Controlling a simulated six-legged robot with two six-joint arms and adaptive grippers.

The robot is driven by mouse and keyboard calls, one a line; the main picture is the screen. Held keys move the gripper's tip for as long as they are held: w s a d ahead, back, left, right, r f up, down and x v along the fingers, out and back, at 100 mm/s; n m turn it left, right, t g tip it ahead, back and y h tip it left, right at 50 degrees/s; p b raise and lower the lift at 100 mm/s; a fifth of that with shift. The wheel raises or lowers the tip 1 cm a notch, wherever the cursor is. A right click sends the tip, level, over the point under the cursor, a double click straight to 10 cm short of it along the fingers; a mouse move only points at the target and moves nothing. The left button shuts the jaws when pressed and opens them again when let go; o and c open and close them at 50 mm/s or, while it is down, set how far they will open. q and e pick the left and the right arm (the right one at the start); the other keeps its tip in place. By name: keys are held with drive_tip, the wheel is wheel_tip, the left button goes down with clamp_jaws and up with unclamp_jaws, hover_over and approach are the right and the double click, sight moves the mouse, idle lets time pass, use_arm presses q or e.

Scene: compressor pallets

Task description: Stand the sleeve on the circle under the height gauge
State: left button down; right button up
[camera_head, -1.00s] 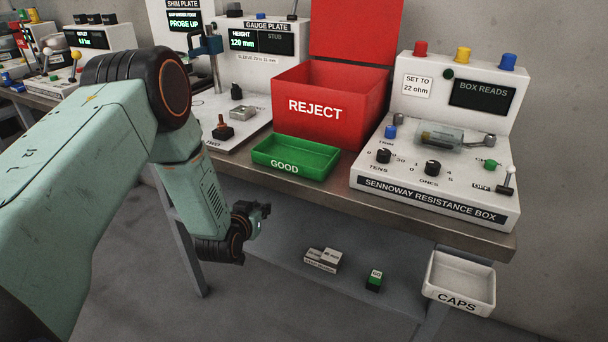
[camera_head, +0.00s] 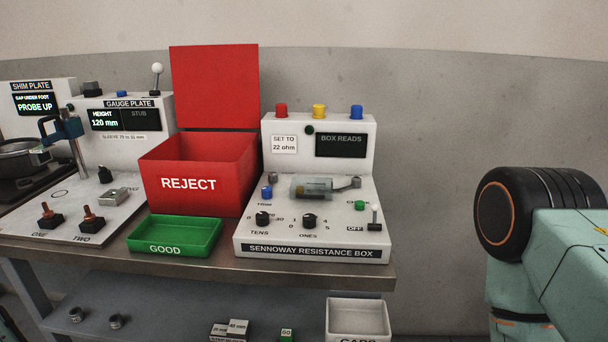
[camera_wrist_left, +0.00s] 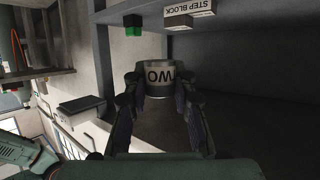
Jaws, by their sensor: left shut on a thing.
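In the left wrist view my left gripper (camera_wrist_left: 160,85) is shut on a grey cylindrical sleeve (camera_wrist_left: 159,81). The sleeve bears the letters TWO, upside down in this view. Its fingers lie on both sides of it. In the head view the height gauge (camera_head: 68,130), a blue head on a post, stands on the white gauge plate (camera_head: 118,212). A drawn circle (camera_head: 60,193) shows on the plate near the post, with nothing on it. The gauge display reads 120 mm. My left gripper is outside the head view. My right gripper is not in view.
A red REJECT bin (camera_head: 198,182), a green GOOD tray (camera_head: 174,236) and a resistance box (camera_head: 310,249) stand right of the plate. Two small grey cylinders (camera_head: 75,315) lie on the lower shelf. A step block (camera_wrist_left: 190,14) and green block (camera_wrist_left: 133,26) show near the left gripper.

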use_arm(q)
drive_tip(key=s+d+r+m+g+h+p, duration=0.1)
drive_tip(key=d+r+m, duration=0.1)
drive_tip(key=r, duration=0.6)
drive_tip(key=s+d+r+m+g+h+p, duration=0.1)
drive_tip(key=s+d+r+g+p, duration=0.15)
drive_tip(key=r, duration=0.55)
drive_tip(key=shift+t, duration=0.25)
drive_tip(key=shift+s+f+b, duration=0.15)
drive_tip(key=shift+f, duration=0.75)
drive_tip(key=shift+s+f+b, duration=0.15)
drive_tip(key=shift+s+f, duration=0.05)
drive_tip(key=shift+f, duration=0.7)
drive_tip(key=shift+s+f+b, duration=0.15)
drive_tip(key=shift+f, duration=0.75)
